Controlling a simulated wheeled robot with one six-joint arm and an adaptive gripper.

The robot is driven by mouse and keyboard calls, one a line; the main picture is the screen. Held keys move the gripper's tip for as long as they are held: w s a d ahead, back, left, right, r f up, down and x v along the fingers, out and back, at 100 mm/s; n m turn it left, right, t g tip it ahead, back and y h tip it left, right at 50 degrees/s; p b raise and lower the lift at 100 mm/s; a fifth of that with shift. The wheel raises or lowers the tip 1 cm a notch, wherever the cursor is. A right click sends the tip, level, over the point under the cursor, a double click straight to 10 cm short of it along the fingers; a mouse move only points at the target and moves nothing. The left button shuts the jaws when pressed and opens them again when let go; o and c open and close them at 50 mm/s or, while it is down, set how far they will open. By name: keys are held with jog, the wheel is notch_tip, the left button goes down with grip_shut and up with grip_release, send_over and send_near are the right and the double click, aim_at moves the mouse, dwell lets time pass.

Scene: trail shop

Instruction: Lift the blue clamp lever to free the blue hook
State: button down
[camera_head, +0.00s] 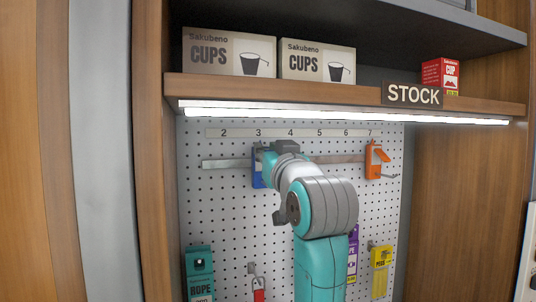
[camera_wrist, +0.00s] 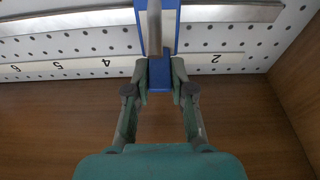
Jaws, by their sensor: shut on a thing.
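The blue hook (camera_head: 257,178) sits on the metal rail near number 3 on the pegboard, mostly hidden behind my arm in the head view. In the wrist view the blue hook body (camera_wrist: 140,28) stands against the rail, with a grey rod in front of it. The blue clamp lever (camera_wrist: 160,76) shows as a blue block at its end. My gripper (camera_wrist: 161,72) is shut on the blue clamp lever, one finger at each side. The exact lever angle is hard to tell.
An orange hook (camera_head: 374,161) is on the same rail (camera_head: 225,164) near 7. A shelf with CUPS boxes (camera_head: 318,62) and a light strip (camera_head: 330,113) is above. Rope (camera_head: 200,275) and yellow (camera_head: 381,265) packs hang below. Wooden side panels flank the pegboard.

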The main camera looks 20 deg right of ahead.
jog(key=shift+w+r+g, duration=0.1)
jog(key=shift+r+g, duration=0.15)
jog(key=shift+g, duration=0.5)
jog(key=shift+w+r+g, duration=0.1)
jog(key=shift+r+g, duration=0.15)
jog(key=shift+g, duration=0.5)
jog(key=c, duration=1)
grip_release()
jog(key=shift+s, duration=0.15)
jog(key=s, duration=1.1)
jog(key=shift+s, duration=0.4)
